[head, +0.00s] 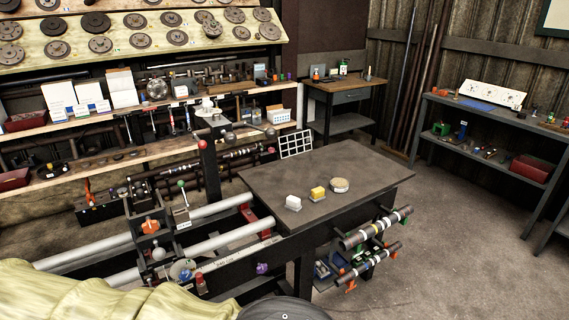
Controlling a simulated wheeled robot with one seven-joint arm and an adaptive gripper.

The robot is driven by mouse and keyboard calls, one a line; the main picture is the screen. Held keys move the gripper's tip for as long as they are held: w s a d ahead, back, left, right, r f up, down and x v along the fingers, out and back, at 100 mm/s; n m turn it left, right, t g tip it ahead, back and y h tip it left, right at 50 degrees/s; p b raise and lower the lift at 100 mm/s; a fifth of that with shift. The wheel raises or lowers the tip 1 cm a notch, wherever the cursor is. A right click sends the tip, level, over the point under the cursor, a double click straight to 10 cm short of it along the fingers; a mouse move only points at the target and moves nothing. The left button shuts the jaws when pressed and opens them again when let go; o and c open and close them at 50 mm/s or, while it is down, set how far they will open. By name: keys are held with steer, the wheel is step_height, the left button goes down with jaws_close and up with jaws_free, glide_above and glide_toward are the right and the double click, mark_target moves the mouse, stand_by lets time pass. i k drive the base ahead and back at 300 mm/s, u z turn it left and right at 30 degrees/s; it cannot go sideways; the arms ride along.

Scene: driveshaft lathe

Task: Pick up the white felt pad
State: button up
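A small white block (293,202), which looks like the white felt pad, sits near the front left of the dark tabletop (285,170). A small yellow block (318,193) is just to its right. A round tan disc-like thing (339,185) is to the right of the yellow block. The three stand apart in a slanting row, and nothing covers the white block. My gripper is not in view.
Most of the tabletop is bare. Lathe rails (215,242) run left from the table. Striped shafts (376,228) hang along its right end. A crowded shelf (140,115) stands behind. A workbench (500,105) is at right. Floor (440,240) is open at right.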

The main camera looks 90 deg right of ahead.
mark_target(293, 204)
steer(key=z, duration=2.45)
steer(key=i, duration=0.4)
steer(key=z, duration=0.05)
